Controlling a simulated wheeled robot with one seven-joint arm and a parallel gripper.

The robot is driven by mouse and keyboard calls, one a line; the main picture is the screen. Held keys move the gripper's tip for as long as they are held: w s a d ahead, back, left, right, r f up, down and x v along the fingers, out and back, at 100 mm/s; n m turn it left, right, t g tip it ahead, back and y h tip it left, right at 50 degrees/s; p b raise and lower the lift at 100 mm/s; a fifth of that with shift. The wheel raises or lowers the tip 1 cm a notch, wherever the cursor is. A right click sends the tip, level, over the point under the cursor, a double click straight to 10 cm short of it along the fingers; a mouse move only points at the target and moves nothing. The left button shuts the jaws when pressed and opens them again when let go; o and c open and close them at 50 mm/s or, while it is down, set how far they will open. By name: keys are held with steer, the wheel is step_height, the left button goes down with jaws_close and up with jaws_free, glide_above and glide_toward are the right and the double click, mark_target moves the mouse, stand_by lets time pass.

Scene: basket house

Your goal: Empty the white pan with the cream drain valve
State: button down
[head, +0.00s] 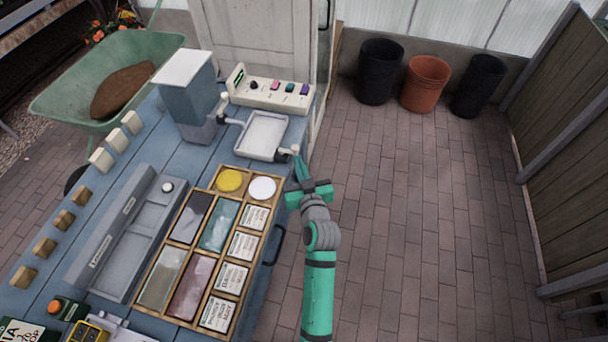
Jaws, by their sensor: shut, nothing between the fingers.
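The white pan (281,124) is a shallow rectangular tray at the back right of the blue bench. Its inside looks pale grey, and I cannot tell what is in it. A small cream knob on a dark stub, seemingly the drain valve (295,148), sits at the pan's front right corner. Another cream knob (224,97) stands on a grey fitting to the pan's left. My green gripper (299,158) is shut and empty, with its tips at or just in front of the right knob. I cannot tell whether they touch.
A blue-grey column (188,100) stands left of the pan. A control panel (272,91) with coloured buttons lies behind it. A wooden compartment tray (258,200) and grey trough (122,235) fill the near bench. Brick floor (430,220) lies open to the right, with several pots behind.

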mark_target(296, 151)
steer(key=shift+x, duration=1.3)
steer(key=shift+w, duration=0.2)
steer(key=shift+d, duration=0.1)
